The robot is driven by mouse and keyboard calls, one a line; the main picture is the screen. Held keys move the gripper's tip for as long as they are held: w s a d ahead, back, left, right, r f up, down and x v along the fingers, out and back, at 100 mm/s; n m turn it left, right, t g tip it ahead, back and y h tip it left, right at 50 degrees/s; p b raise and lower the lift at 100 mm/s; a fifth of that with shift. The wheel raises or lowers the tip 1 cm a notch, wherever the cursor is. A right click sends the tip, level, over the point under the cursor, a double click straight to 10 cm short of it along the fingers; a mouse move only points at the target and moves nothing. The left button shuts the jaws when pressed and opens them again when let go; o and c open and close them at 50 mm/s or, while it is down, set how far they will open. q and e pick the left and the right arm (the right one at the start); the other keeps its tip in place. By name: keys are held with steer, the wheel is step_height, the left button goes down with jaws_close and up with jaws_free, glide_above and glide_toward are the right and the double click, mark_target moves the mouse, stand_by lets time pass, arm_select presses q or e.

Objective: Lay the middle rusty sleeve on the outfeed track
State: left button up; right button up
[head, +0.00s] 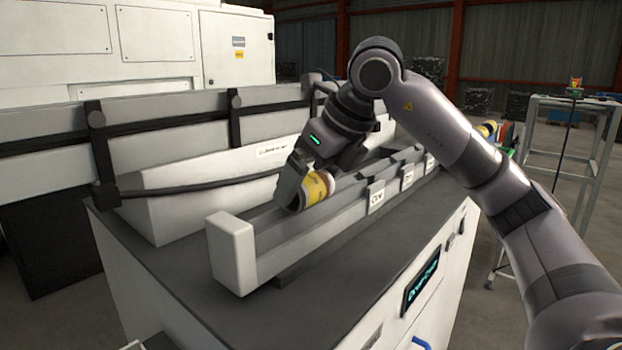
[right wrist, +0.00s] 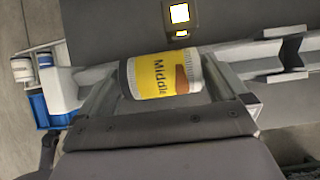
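The middle sleeve (head: 317,189) has a yellow band, and the word "Middle" reads on it in the right wrist view (right wrist: 160,76). A rusty brown patch shows on it. It lies lengthwise along a long pale track (head: 290,235) with an end block, at or just above the channel; I cannot tell whether it touches the bottom. My right gripper (head: 312,190) comes down over it. In the right wrist view its fingers (right wrist: 161,85) stand at the two ends of the sleeve and appear closed on it. My left gripper is not in view.
Small tags (head: 376,197) hang on the track's front side. The grey top (head: 170,290) before the track is clear. A metal stand (head: 570,130) is at right. Blue bins (right wrist: 52,106) show in the wrist view.

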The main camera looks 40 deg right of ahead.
steer(key=s+r+p, duration=0.3)
steer(key=r+p, duration=0.3)
steer(key=r, duration=0.6)
steer(key=shift+s+d, duration=0.15)
steer(key=shift+s, duration=0.25)
stand_by(0.8)
